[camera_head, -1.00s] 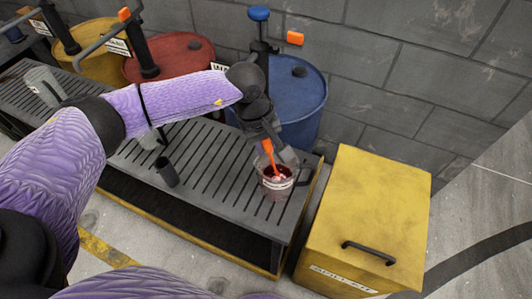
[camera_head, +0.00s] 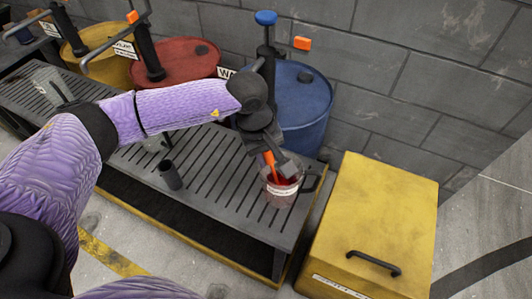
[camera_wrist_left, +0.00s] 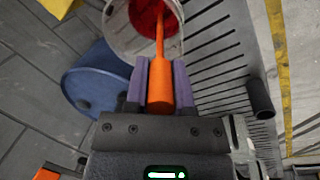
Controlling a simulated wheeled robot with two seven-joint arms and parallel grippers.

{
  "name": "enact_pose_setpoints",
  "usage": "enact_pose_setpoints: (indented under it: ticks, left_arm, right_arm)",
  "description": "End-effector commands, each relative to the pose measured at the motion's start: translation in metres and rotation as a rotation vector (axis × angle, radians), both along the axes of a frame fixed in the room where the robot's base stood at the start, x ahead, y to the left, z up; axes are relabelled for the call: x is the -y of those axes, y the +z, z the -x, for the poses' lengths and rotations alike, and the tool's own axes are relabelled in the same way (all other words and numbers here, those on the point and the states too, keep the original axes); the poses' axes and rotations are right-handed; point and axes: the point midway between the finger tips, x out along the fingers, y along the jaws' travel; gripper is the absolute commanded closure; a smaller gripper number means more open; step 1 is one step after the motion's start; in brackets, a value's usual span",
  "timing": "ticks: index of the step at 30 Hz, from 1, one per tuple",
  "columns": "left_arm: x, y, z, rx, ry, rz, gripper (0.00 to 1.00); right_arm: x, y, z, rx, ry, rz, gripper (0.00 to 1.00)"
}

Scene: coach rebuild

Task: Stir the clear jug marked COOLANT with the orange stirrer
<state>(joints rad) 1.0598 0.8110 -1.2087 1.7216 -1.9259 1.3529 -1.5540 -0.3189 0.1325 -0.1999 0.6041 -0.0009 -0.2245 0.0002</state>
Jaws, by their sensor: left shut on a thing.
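A clear jug (camera_head: 281,192) with a white label and red liquid stands on the slatted bench at its right end; its label is too small to read. It also shows in the left wrist view (camera_wrist_left: 118,30), with the red liquid inside. My left gripper (camera_head: 272,153) is above the jug, shut on the orange stirrer (camera_wrist_left: 160,78). The stirrer's handle is between the purple finger pads, and its thin shaft reaches down into the red liquid. The stirrer (camera_head: 270,161) is partly hidden by the gripper in the head view. My right gripper is not in view.
The slatted bench (camera_head: 215,195) also holds a dark cup (camera_head: 171,175) and another clear jug (camera_head: 48,84) at its far left. Blue (camera_head: 303,105), red (camera_head: 178,62) and yellow (camera_head: 95,60) drums with pumps stand behind. A yellow box (camera_head: 375,220) stands right of the bench.

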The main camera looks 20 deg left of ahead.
Motion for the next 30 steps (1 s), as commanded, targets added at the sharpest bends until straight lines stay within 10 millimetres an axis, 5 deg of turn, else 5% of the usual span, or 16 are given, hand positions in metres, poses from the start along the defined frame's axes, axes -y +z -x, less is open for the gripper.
enact_pose_setpoints:
  ticks: [14, 30]
  left_arm:
    - [-0.001, 0.004, -0.004, 0.001, 0.0, -0.001, 1.0]
    - [-0.011, 0.063, 0.001, 0.002, -0.001, -0.001, 1.0]
  right_arm:
    - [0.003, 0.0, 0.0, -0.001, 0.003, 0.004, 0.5]
    - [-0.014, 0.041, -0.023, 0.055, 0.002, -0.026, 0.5]
